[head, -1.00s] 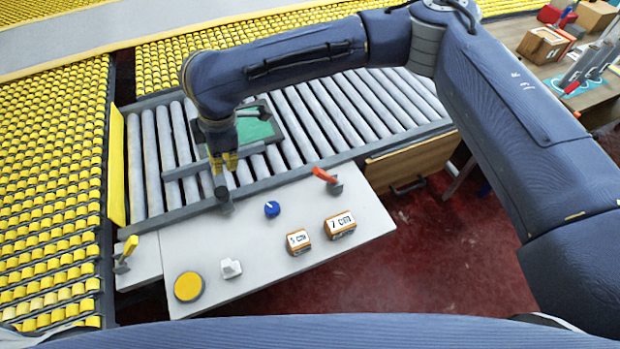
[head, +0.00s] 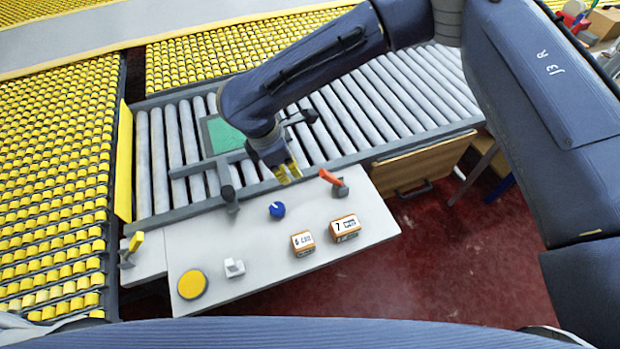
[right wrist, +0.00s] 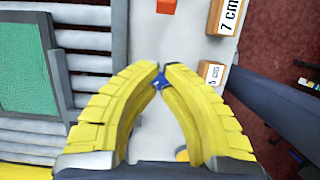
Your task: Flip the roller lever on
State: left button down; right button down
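Three levers show in the head view, and I cannot tell from any label which is the roller lever. A red-handled lever (head: 329,177) stands at the panel's back right; its red end shows at the top of the right wrist view (right wrist: 166,6). A dark grey lever (head: 229,198) stands by the roller frame's front rail. A yellow-handled lever (head: 134,243) stands at the far left. My right gripper (head: 290,174) hangs just left of the red lever, apart from it. Its fingertips (right wrist: 162,68) nearly meet, with nothing held. My left gripper is out of view.
The pale panel (head: 240,297) carries a blue knob (head: 277,209), a white switch (head: 234,267), a yellow button (head: 192,285) and two orange-and-white blocks (head: 345,228) (head: 302,243). A green piece (head: 222,136) in a dark frame lies on the rollers (head: 388,110) behind.

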aim_at(332, 179)
jog(key=x, duration=0.9)
jog(key=shift+f, duration=0.4)
jog(key=shift+w+d+r, duration=0.2)
jog(key=shift+d+r, duration=0.05)
jog(key=shift+d, duration=0.15)
jog(key=shift+w+d+r, duration=0.2)
jog(key=shift+d, duration=0.25)
jog(key=shift+w+d+r, duration=0.3)
jog(key=shift+d+r, duration=0.35)
jog(key=shift+d, duration=0.1)
jog(key=shift+r, duration=0.1)
